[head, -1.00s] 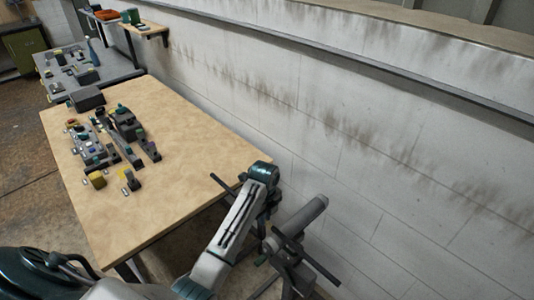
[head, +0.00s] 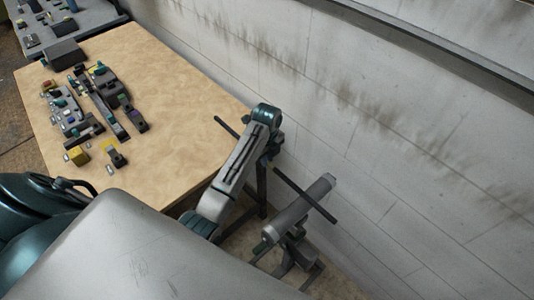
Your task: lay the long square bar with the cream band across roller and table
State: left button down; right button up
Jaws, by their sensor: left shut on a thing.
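The long square bar (head: 304,192) is dark and thin, running slantwise from above the table's right edge to just past the roller. Its middle is hidden behind my left arm, and I see no cream band. My left gripper (head: 266,160) is shut on the bar near its middle, mostly hidden by its own arm. The grey roller (head: 297,212) stands on a dark stand right of the table. The bar crosses over the roller in the picture; I cannot tell whether they touch. The wooden table (head: 190,95) is at the left. My right gripper is not in view.
Several small parts and blocks, including a yellow block (head: 79,156), crowd the table's left half. A dark box (head: 65,53) sits at its far left corner. The table's right half is clear. A pale block wall (head: 400,150) runs close behind table and roller.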

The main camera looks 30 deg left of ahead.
pick_arm(q)
notch_tip(320, 180, down, 2)
jog(key=shift+w, duration=0.1)
jog(key=shift+f+b, duration=0.5)
jog(key=shift+f, duration=0.7)
jog(key=shift+p, duration=0.5)
jog(key=shift+f, duration=0.25)
dwell(0.5)
jog(key=c, duration=1.4)
grip_release()
jog(key=shift+o, duration=0.2)
jog(key=shift+s, duration=0.2)
notch_tip(320, 180, up, 8)
jog(key=b, duration=0.2)
jog(key=shift+w+f+b, duration=0.1)
jog(key=shift+f+b, duration=0.1)
jog(key=shift+b, duration=0.2)
jog(key=shift+r+p, duration=0.35)
jog(key=shift+r, duration=1.3)
